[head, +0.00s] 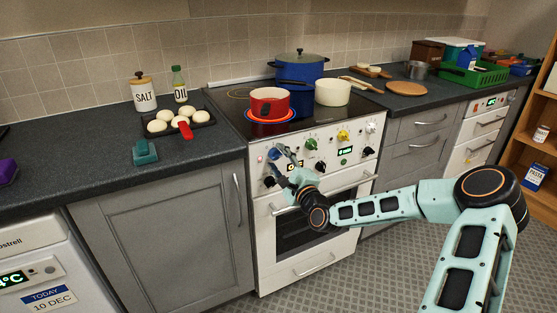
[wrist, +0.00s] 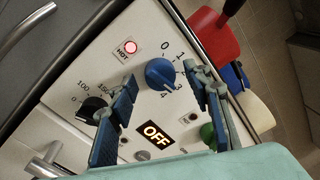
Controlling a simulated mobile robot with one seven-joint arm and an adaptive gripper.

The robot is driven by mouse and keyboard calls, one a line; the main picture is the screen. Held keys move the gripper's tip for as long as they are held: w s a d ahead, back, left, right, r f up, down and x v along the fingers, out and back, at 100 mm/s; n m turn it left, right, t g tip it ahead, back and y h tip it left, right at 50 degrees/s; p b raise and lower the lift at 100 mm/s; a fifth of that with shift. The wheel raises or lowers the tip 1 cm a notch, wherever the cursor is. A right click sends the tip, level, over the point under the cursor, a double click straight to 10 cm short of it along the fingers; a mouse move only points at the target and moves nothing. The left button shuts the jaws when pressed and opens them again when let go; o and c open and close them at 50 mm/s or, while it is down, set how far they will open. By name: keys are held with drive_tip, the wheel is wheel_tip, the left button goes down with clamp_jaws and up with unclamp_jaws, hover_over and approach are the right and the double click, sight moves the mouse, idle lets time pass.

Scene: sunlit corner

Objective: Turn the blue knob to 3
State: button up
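The blue knob (wrist: 160,73) sits on the white stove panel in the wrist view, with a printed scale around it; 0, 1, 3 and 4 are readable. I cannot tell for certain which number its pointer faces. A lit display (wrist: 156,134) below it reads OFF. My gripper (wrist: 161,75) is open, one finger on each side of the knob, with visible gaps between fingers and knob. In the head view my gripper (head: 287,158) is at the left of the stove front and partly covers the blue knob (head: 274,154).
A red HOT light (wrist: 130,47) is beside the knob. A black knob (wrist: 93,110) and a green knob (wrist: 208,132) are close to the fingers. A red pot (head: 270,103), a cream pot (head: 332,92) and a blue pot (head: 300,68) stand on the hob above.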

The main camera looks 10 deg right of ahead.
drive_tip(key=v, duration=1.2)
